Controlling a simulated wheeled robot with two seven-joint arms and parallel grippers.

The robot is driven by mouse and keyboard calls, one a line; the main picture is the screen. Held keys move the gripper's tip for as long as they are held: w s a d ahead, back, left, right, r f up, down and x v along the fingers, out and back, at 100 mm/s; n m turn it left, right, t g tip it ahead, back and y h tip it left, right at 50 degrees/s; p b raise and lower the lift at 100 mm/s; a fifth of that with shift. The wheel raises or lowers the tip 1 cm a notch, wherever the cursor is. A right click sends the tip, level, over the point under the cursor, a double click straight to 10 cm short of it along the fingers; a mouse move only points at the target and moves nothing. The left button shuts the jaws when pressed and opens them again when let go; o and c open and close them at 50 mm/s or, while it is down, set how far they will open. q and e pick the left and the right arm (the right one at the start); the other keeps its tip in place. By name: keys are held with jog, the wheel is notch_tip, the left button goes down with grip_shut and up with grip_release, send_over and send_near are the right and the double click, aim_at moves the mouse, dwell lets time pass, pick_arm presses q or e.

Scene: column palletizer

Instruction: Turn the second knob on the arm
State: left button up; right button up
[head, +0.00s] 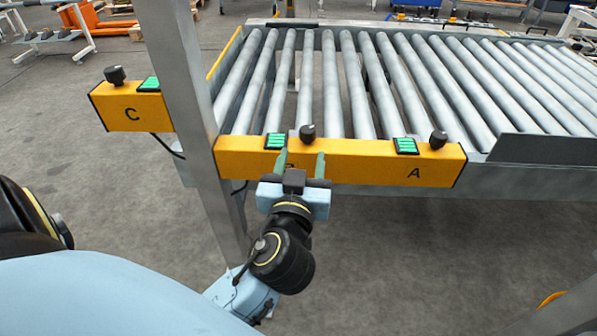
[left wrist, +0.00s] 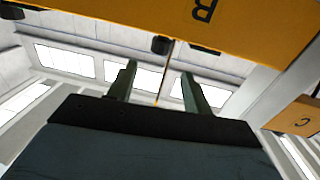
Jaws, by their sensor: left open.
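A yellow panel (head: 350,172) runs along the front of the roller conveyor and carries two black knobs. The knob in the middle (head: 307,132) sits on its top near a partly hidden letter, which reads B in the left wrist view. The other knob (head: 438,139) is on the right, near letter A. A third knob (head: 115,75) sits on the separate yellow box marked C. My left gripper (head: 301,158) is open and empty, its two fingers in front of the panel below the middle knob. In the left wrist view a dark knob (left wrist: 162,45) shows beyond the fingers, apart from them.
Green-lit buttons (head: 275,141) (head: 405,145) sit on the panel beside the knobs. A grey upright post (head: 186,70) stands left of the panel. The metal rollers (head: 385,85) behind it are empty. The floor in front is clear.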

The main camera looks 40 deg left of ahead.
pick_arm(q)
jog(key=shift+v, duration=1.85)
